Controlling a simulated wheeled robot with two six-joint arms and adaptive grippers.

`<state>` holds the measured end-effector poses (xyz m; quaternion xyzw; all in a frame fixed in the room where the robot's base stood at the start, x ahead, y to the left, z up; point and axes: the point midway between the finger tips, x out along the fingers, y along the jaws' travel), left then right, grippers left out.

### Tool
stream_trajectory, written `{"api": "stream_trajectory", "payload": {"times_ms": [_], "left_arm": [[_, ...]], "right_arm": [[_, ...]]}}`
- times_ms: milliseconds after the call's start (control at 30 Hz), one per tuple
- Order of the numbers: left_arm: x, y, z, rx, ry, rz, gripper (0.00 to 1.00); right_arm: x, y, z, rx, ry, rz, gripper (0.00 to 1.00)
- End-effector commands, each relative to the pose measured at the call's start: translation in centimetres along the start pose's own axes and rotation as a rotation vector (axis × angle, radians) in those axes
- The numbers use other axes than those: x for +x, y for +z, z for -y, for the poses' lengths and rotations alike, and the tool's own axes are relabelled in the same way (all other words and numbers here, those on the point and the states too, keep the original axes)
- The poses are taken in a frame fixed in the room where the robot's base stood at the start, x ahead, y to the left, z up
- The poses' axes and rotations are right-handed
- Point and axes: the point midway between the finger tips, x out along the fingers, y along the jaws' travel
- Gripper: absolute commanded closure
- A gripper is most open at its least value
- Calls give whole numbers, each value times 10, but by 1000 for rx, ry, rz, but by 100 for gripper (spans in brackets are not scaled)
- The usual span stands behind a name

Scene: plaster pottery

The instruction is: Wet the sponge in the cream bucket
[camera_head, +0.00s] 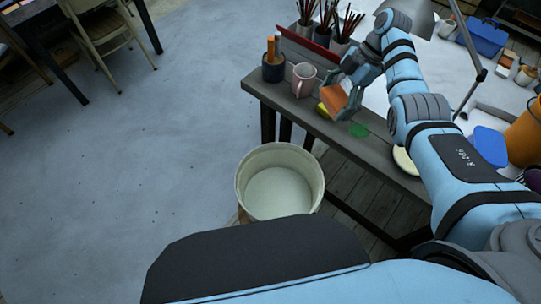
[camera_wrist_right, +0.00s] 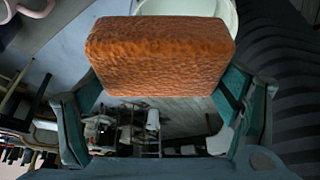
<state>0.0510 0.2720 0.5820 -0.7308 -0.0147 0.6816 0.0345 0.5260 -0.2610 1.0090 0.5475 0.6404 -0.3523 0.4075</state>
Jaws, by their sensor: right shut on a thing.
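The orange sponge (camera_head: 335,94) is in my right gripper (camera_head: 344,100), above the front edge of the work table. In the right wrist view the sponge (camera_wrist_right: 160,55) spans the two fingers of my right gripper (camera_wrist_right: 160,95), which is shut on it. The cream bucket (camera_head: 243,190) stands low in front of the table, below and to the left of the sponge in the head view. Its inside looks pale. Its rim (camera_wrist_right: 228,12) also shows behind the sponge in the wrist view. My left gripper is out of view.
On the grey table (camera_head: 385,150) stand a pink mug (camera_head: 303,80), a dark pot (camera_head: 273,70) and several brush pots. A yellow item (camera_head: 322,110) and a green patch (camera_head: 358,130) lie near the front edge. Open floor (camera_head: 120,150) lies to the left.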

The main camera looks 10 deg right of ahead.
Motion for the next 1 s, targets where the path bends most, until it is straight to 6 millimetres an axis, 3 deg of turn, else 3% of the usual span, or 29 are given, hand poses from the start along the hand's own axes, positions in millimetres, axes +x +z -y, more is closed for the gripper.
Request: {"api": "stream_trajectory", "payload": {"times_ms": [33, 100, 200, 333, 533, 1000], "left_arm": [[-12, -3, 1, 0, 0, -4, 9], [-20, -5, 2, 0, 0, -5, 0], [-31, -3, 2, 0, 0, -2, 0], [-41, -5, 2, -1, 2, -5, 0], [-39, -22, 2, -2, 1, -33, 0], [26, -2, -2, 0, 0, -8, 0]], "right_arm": [[23, -8, -6, -20, 45, 7, 40], [67, -22, -12, -38, 121, 12, 40], [134, -46, 1, -22, 189, 2, 40], [188, -76, 26, 16, 272, 3, 40], [216, -91, 43, 52, 334, 11, 40], [276, -62, 44, 52, 335, 13, 40]]}}
